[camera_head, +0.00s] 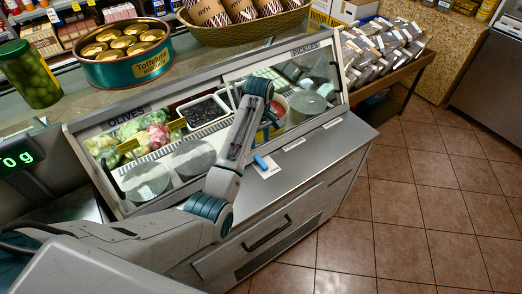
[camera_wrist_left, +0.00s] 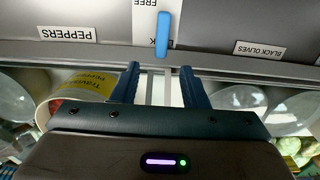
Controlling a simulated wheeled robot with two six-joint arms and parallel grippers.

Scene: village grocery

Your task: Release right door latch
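The blue latch tab (camera_head: 261,161) lies on the counter's front ledge below the glass doors. In the left wrist view the tab (camera_wrist_left: 162,35) lies on a white label (camera_wrist_left: 143,14) reading FREE; a second word is partly covered by the tab. The right glass door (camera_head: 318,72), under the PICKLES sign, looks closed. My left gripper (camera_wrist_left: 159,68) has its two blue fingers apart and empty, with the tab just beyond and between the fingertips. In the head view my left arm reaches over the counter and partly hides the gripper. My right gripper is out of view.
Behind the glass are trays and round lids. The left door (camera_head: 98,146) is under the OLIVES sign. Tins in a teal tub (camera_head: 118,71), a green jar (camera_head: 28,75) and a basket (camera_head: 240,32) stand on top. Tiled floor (camera_head: 400,200) is clear on the right.

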